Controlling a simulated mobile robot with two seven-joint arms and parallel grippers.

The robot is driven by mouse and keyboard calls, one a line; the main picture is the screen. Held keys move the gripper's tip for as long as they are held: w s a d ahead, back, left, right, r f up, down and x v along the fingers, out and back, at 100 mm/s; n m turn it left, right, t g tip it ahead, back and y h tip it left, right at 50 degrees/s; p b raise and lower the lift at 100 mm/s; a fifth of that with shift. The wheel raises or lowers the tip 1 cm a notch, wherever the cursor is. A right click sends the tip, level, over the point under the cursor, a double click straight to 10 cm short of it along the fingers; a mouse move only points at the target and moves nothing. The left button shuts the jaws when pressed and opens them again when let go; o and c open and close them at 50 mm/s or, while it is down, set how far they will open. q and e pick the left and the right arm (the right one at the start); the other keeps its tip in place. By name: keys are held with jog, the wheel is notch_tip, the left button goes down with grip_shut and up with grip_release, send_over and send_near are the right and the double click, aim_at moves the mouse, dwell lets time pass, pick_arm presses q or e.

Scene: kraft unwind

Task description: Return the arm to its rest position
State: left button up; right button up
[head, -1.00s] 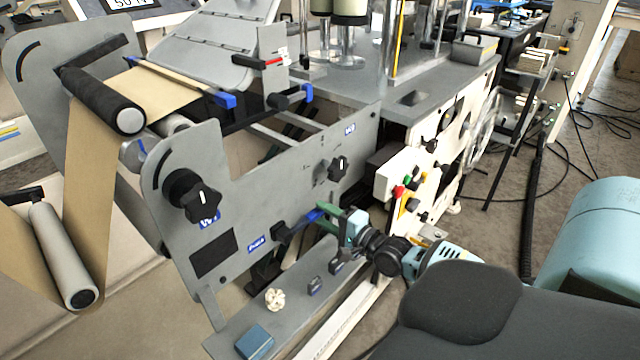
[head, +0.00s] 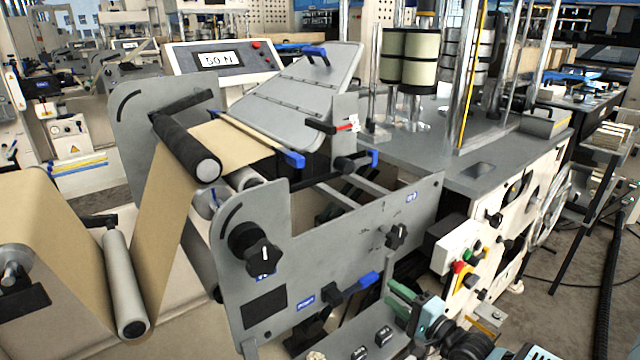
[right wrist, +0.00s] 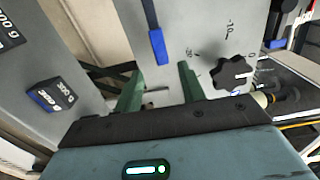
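My right gripper (head: 402,304) has green fingers and is at the lower middle of the head view. It is beside the machine's grey side plate (head: 345,235), just right of a blue-handled lever (head: 369,279). In the right wrist view the gripper (right wrist: 160,88) is open, with nothing between its two fingers. The lever's blue handle (right wrist: 157,46) shows beyond the fingers there and appears apart from them. My left gripper is in neither view.
A black knob (head: 397,236) is on the plate, and a larger one (head: 262,256) is left of it. Small weights (head: 383,336) stand on a low ledge below. A kraft paper web (head: 165,215) runs over rollers at left. A cream control box (head: 455,247) is close right.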

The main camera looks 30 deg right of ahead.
jog(key=s+a+f+n+g+y+p, duration=0.1)
jog(key=s+a+f+n+g+p, duration=0.1)
jog(key=s+a+f+n, duration=0.3)
jog(key=s+a+f+n+g+p, duration=0.2)
jog(key=s+a+f+n+p, duration=0.1)
jog(key=s+a, duration=0.4)
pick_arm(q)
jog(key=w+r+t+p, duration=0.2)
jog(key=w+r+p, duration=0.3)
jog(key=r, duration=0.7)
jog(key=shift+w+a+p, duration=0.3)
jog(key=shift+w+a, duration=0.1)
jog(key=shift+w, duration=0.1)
pick_arm(e)
jog(key=s+a+n+g, duration=0.2)
jog(key=s+a+n, duration=0.3)
jog(key=s, duration=0.4)
jog(key=s+a+n+g, duration=0.3)
jog(key=s+a+n, duration=0.3)
jog(key=s+a, duration=0.2)
jog(key=shift+s+a+h, duration=0.15)
jog(key=shift+s+h, duration=0.15)
jog(key=shift+s, duration=0.9)
